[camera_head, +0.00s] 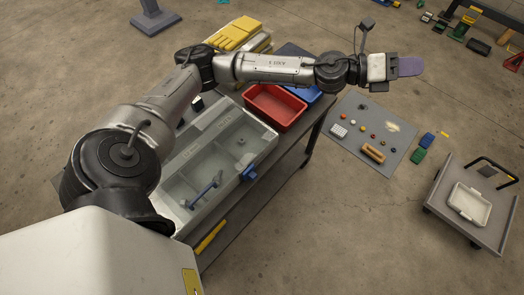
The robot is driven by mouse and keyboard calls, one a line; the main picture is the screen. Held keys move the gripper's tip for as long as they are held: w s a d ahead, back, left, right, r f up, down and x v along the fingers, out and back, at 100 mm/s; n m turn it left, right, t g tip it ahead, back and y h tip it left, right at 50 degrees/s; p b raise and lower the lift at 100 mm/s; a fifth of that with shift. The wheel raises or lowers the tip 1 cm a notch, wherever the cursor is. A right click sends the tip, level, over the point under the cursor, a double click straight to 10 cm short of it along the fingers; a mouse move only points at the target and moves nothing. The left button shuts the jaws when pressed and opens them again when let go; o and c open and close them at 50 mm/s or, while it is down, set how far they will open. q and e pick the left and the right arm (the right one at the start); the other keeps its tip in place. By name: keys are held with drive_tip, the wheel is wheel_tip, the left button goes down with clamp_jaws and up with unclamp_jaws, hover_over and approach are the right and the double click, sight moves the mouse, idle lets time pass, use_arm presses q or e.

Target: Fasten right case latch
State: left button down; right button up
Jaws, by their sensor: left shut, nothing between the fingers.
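A grey case with a clear, divided lid (243,126) lies on the dark workbench. A blue latch (250,172) sits at the right part of its front edge. I cannot tell from here whether this latch is fastened. A second blue-grey lever (207,189) shows further left near the front edge, standing at a slant. My left arm reaches across above the bench, and its gripper (408,66) is far to the right of the case, over the floor. It is shut and empty, with purple-tinted fingers. My right gripper is not in view.
A red bin (274,106) and a blue tray (307,94) stand behind the case. Yellow items (237,33) are stacked further back. A yellow tool (210,237) lies at the bench front. A grey mat (374,130) with small parts and a cart (486,180) are on the right.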

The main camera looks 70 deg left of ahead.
use_arm(q)
drive_tip(key=s+d+f+m+g+h, duration=0.3)
drive_tip(key=f+m+g+h, duration=0.1)
drive_tip(key=f+m+g, duration=0.6)
drive_tip(key=m+g+y, duration=1)
drive_tip(key=m+g, duration=0.7)
drive_tip(key=m, duration=0.8)
approach(256, 174)
drive_tip(key=w+a, duration=0.3)
drive_tip(key=w, duration=0.2)
drive_tip(key=b+x, duration=0.5)
drive_tip(key=x, duration=0.4)
drive_tip(key=shift+s+d+r+b, duration=0.15)
drive_tip(key=shift+s+d, duration=0.1)
drive_tip(key=shift+s, duration=0.2)
drive_tip(key=shift+s+d+r+b, duration=0.15)
drive_tip(key=shift+s+d, duration=0.1)
drive_tip(key=shift+s, duration=0.2)
drive_tip(key=shift+s+d, duration=0.4)
drive_tip(key=shift+s, duration=0.3)
